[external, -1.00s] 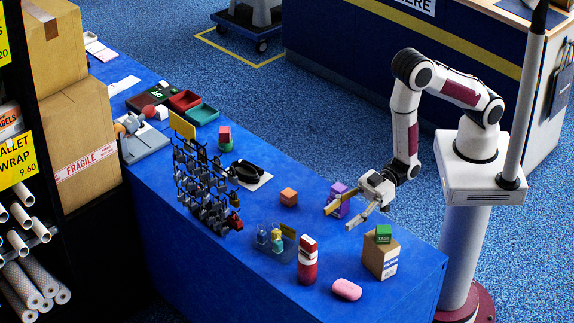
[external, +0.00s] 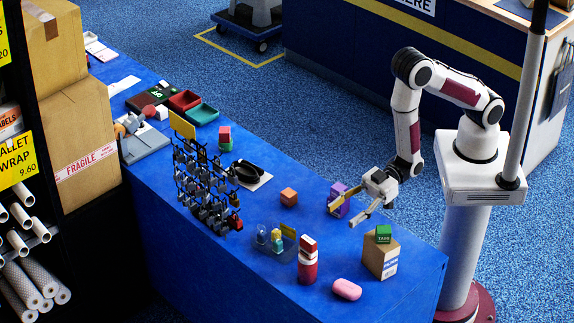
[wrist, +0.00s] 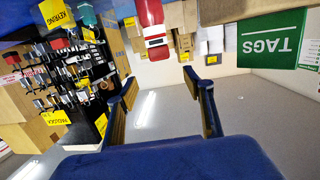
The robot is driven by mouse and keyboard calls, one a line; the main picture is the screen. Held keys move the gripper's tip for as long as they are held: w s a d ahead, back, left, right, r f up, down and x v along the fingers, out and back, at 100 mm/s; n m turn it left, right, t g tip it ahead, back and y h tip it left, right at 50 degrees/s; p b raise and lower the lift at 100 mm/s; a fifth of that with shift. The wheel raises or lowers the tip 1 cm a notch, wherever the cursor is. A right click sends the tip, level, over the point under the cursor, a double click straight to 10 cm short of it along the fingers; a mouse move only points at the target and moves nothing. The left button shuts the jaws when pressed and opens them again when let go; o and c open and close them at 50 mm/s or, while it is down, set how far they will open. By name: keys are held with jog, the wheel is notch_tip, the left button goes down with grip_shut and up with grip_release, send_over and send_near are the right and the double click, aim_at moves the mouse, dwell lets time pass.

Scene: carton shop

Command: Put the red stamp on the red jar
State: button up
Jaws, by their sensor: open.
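The red jar (external: 308,270) with a white top stands upright near the front of the blue table, and also shows upside down in the wrist view (wrist: 149,12). A red block with a white mark, which looks like the red stamp (external: 309,243), sits upright on the jar's top; it also shows in the wrist view (wrist: 158,54). My gripper (external: 341,217) is open and empty, behind and to the right of the jar and apart from it. Its two fingers spread wide in the wrist view (wrist: 165,88).
A purple block (external: 337,188) is close by my gripper, partly hidden by it. A green TAGS box (external: 383,233) sits on a carton (external: 381,262) to the right. A pink rounded thing (external: 347,289), an orange block (external: 288,197) and a keyring rack (external: 200,190) stand around.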

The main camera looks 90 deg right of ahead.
jog(key=shift+w, duration=0.1)
jog(key=w+d+r+m+h, duration=0.2)
jog(key=w+d+r+h, duration=0.25)
jog(key=d+r, duration=0.3)
jog(key=s+d+r+m+g+h, duration=0.25)
jog(key=d+r, duration=0.45)
jog(key=d, duration=0.5)
jog(key=s+d+r+m+g+h, duration=0.2)
jog(key=s+d, duration=0.4)
jog(key=s, duration=0.6)
jog(key=s+d+r+m+g+h, duration=0.1)
jog(key=s+d+r, duration=0.3)
jog(key=s, duration=0.9)
jog(key=d+m+g, duration=0.1)
jog(key=d, duration=0.2)
jog(key=shift+s+r+h, duration=0.25)
jog(key=shift+r+h, duration=0.1)
jog(key=shift+h, duration=0.05)
jog(key=shift+d, duration=0.1)
